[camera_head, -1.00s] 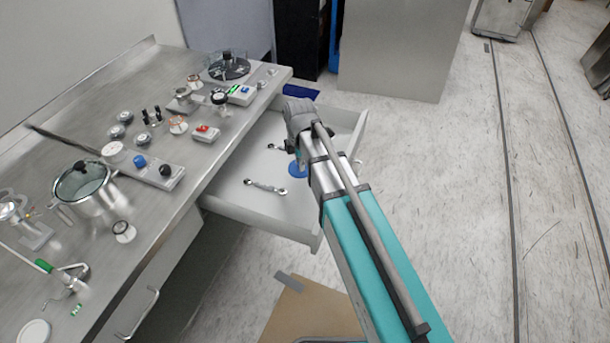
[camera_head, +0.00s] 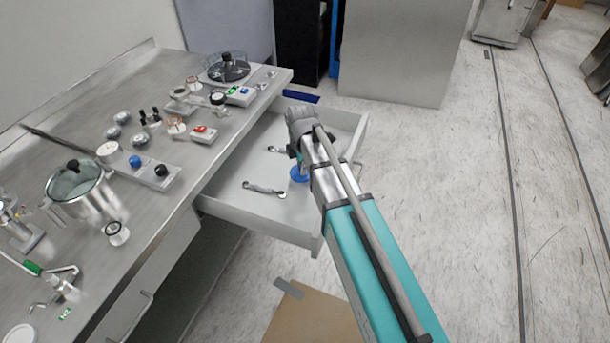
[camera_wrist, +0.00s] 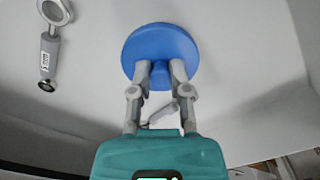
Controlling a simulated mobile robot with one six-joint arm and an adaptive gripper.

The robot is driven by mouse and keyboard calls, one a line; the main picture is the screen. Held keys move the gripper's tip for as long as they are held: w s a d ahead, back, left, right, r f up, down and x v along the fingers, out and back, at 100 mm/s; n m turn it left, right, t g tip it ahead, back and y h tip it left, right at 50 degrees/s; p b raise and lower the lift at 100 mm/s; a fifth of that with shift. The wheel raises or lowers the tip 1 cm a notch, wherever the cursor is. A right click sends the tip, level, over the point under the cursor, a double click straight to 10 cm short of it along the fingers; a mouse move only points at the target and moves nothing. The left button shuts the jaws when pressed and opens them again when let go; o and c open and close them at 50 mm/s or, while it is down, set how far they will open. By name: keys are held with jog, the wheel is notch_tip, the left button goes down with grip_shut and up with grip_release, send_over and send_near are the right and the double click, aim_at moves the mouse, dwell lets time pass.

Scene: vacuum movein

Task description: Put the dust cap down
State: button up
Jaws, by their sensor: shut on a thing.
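The dust cap is a round blue disc with a small knob. In the wrist view the dust cap (camera_wrist: 160,45) is at the top middle, and my gripper (camera_wrist: 160,72) is shut on its knob. In the head view the blue cap (camera_head: 298,174) shows at the left of my arm, over the inside of the open drawer (camera_head: 235,205). My gripper's fingers are mostly hidden behind the arm in the head view. I cannot tell whether the cap touches the drawer floor.
A wrench (camera_head: 264,189) lies on the drawer floor left of the cap, with another small tool (camera_head: 280,150) behind it. The steel bench (camera_head: 130,210) to the left holds a lidded pot (camera_head: 95,195) and several small devices. Free drawer floor lies around the cap.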

jog(key=shift+f+b, duration=0.7)
jog(key=shift+f, duration=0.3)
jog(key=shift+f, duration=0.25)
jog(key=o, duration=0.8)
jog(key=shift+r, duration=0.1)
jog(key=shift+r, duration=0.2)
notch_tip(320, 180, up, 12)
jog(key=p, duration=1.2)
jog(key=shift+d, duration=0.1)
